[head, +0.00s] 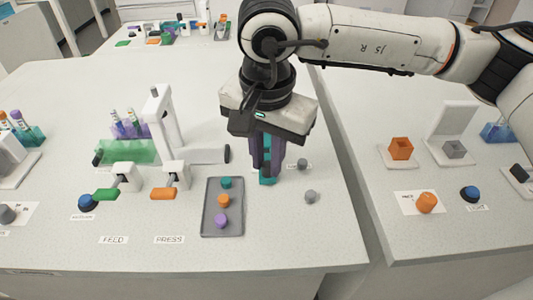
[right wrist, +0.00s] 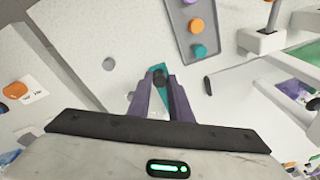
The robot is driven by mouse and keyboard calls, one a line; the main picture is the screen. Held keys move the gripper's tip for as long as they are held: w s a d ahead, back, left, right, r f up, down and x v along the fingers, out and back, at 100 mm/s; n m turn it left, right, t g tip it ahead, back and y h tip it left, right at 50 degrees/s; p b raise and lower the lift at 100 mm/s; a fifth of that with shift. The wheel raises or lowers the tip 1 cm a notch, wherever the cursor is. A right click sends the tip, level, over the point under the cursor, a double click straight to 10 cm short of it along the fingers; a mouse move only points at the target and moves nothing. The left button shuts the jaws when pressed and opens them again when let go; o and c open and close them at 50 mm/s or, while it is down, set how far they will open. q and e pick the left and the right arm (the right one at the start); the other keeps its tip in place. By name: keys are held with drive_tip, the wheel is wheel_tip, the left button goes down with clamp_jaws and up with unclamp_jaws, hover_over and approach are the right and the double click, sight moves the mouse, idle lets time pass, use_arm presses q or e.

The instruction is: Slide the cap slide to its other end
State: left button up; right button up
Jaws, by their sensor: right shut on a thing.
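The cap slide is a teal strip (head: 268,181) on the table, mostly hidden behind my right gripper in the head view. In the right wrist view the teal strip (right wrist: 157,68) shows between and beyond the fingertips, with a small dark knob (right wrist: 159,76) on it. My right gripper (head: 267,168) points down over the slide. In the right wrist view its purple fingers (right wrist: 162,84) are shut on the dark knob. Which end of the slide the knob is at cannot be told. My left gripper is not in view.
A grey tray (head: 209,228) with teal, orange and purple caps lies just left of the slide. Levers labelled FEED (head: 105,194) and PRESS (head: 162,194) stand farther left. The table's front right area is clear.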

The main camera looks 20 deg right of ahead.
drive_tip(key=shift+w+d, duration=0.3)
drive_tip(key=shift+w, duration=0.65)
drive_tip(key=shift+w+d, duration=0.25)
drive_tip(key=shift+w, duration=0.7)
drive_tip(key=o, duration=0.6)
drive_tip(key=shift+r, duration=0.1)
drive_tip(key=shift+r+p, duration=1.3)
drive_tip(key=shift+r, duration=1.1)
